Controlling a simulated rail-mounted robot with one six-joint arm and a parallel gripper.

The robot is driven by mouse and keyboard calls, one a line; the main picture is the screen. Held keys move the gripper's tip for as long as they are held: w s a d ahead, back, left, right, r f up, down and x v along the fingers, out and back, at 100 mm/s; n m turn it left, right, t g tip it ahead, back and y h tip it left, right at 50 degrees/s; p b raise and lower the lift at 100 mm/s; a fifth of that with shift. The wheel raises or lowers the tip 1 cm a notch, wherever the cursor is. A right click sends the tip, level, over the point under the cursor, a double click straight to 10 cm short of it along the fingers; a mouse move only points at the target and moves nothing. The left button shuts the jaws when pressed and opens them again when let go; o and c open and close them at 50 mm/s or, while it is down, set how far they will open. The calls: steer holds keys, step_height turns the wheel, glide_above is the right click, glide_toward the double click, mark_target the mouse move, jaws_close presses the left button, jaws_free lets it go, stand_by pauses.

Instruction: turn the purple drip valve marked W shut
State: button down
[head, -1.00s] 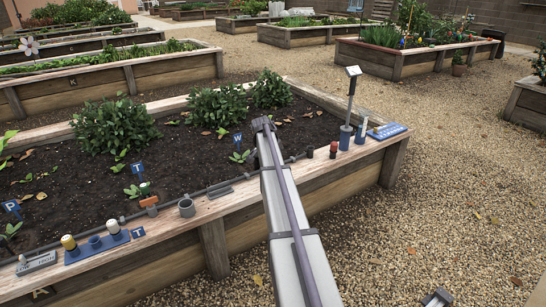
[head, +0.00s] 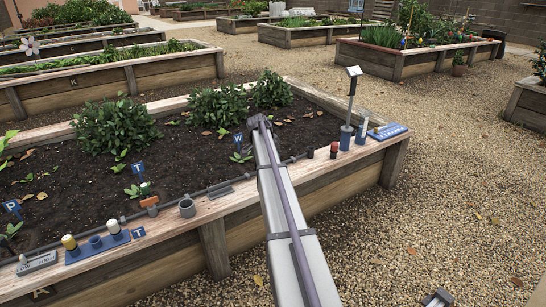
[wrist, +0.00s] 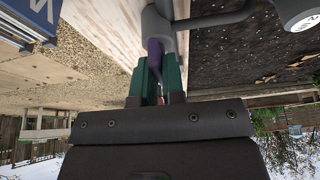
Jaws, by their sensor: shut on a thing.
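The purple drip valve handle (wrist: 155,50) shows in the wrist view, between the two green fingers of my gripper (wrist: 155,75). The fingers are shut on it, one on each side. The handle sits at a grey valve body (wrist: 157,20) on the grey drip pipe (wrist: 215,19). In the head view, my arm hides the valve and my gripper. A blue W marker (head: 238,138) stands in the soil just left of my arm. How far the handle is turned cannot be told.
The bed's wooden rim (head: 236,203) carries a grey cup (head: 187,208), an orange valve handle (head: 149,202) and a blue holder (head: 97,246) left of my arm. A red-topped piece (head: 333,150) and a blue tray (head: 388,131) are to the right. A blue lettered block (wrist: 25,22) shows in the wrist view.

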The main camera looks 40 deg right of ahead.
steer(key=c, duration=1.2)
jaws_free()
steer(key=p+v, duration=1)
steer(key=shift+a+r, duration=0.1)
steer(key=shift+r, duration=0.3)
